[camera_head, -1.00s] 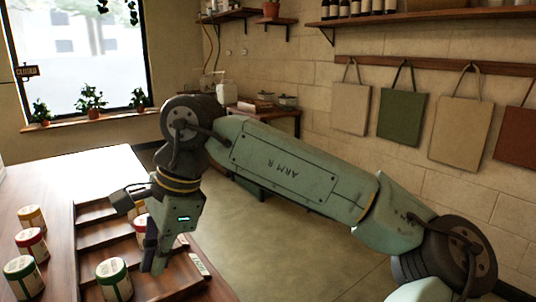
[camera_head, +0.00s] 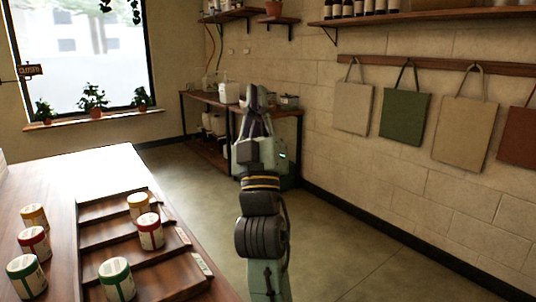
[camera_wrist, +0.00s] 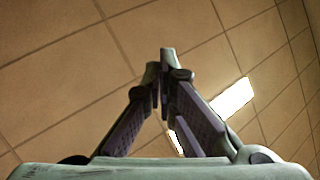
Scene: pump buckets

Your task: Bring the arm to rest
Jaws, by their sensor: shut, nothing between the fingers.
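My gripper (camera_head: 253,97) points straight up in the middle of the head view, to the right of the counter and clear of it. In the wrist view its two fingers (camera_wrist: 163,62) meet at the tips, shut and empty, against the ceiling. My arm is folded upright below it; its lower part runs out of the bottom of the head view.
A counter (camera_head: 75,172) at left carries a wooden tray (camera_head: 160,280) with a yellow (camera_head: 138,205), a red (camera_head: 150,231) and a green tub (camera_head: 117,279). Several similar tubs stand left of it. A side table (camera_head: 190,97) and hanging bags (camera_head: 405,115) are behind. Floor is free at right.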

